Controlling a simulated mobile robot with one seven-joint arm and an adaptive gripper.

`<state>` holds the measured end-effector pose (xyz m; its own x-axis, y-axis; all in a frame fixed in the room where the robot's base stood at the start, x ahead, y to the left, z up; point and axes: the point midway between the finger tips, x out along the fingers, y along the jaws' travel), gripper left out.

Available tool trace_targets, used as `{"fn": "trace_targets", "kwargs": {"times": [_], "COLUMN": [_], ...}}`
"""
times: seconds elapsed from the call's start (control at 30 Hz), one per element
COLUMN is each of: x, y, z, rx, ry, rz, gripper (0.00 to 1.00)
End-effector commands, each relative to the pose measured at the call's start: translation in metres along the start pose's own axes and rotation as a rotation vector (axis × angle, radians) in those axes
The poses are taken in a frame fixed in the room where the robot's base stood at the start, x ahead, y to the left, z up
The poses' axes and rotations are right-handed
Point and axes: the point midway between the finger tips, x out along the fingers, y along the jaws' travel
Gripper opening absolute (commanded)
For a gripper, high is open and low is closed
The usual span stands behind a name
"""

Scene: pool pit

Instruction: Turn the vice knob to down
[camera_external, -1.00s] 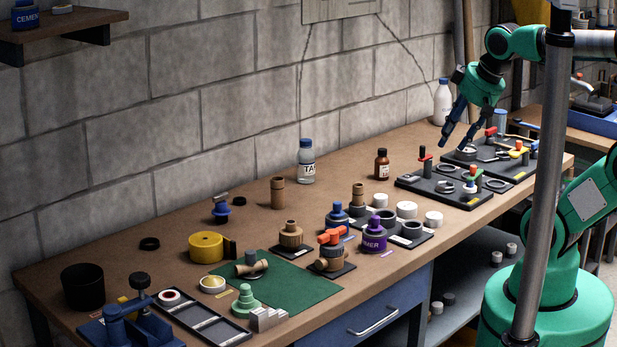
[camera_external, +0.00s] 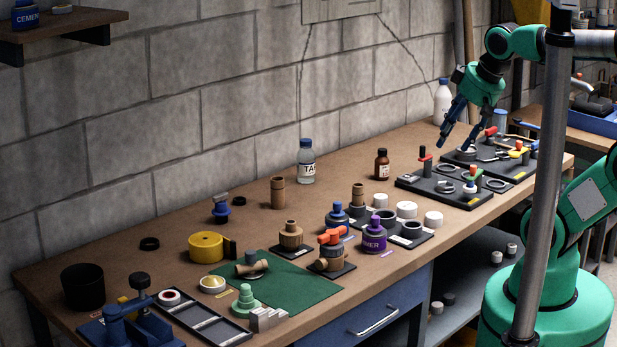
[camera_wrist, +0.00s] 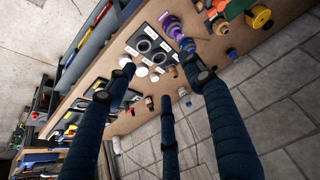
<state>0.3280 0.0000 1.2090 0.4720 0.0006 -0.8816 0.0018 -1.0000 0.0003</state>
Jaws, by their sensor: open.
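The blue vice (camera_external: 120,332) stands at the front left corner of the workbench, partly cut off by the lower picture edge. A dark round knob (camera_external: 140,281) stands upright on it. Whether the knob counts as up or down cannot be told at this size. My gripper (camera_external: 453,147) hangs over the far right part of the bench, a long way from the vice. Its dark blue fingers are spread, with nothing between them; they also show in the wrist view (camera_wrist: 160,75). I cannot make out the vice in the wrist view.
A black cup (camera_external: 83,288) and a dark slotted tray (camera_external: 203,318) flank the vice. Black tool boards (camera_external: 430,187) are below my gripper.

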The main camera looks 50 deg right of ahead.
Motion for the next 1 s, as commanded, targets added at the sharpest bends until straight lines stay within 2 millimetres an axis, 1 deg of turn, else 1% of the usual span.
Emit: {"fn": "trace_targets", "kwargs": {"times": [0.13, 0.23, 0.37, 0.43, 0.57, 0.7, 0.77, 0.9, 0.97, 1.0], "x": [-0.003, -0.005, -0.009, -0.012, -0.015, -0.015, -0.014, -0.011, -0.009, -0.007], "y": [-0.004, -0.010, -0.023, -0.033, -0.054, -0.081, -0.093, -0.123, -0.137, -0.146], "z": [-0.008, -0.020, -0.044, -0.060, -0.093, -0.126, -0.140, -0.171, -0.183, -0.192], "rx": [-0.020, -0.051, -0.117, -0.162, -0.258, -0.361, -0.406, -0.509, -0.552, -0.582], "ry": [-0.004, -0.013, -0.027, -0.036, -0.053, -0.069, -0.075, -0.089, -0.094, -0.097], "rz": [-0.008, -0.021, -0.047, -0.065, -0.103, -0.146, -0.165, -0.208, -0.228, -0.240], "gripper": [0.54, 0.54, 0.54, 0.54, 0.54, 0.54, 0.54, 0.54, 0.54, 0.54]}}
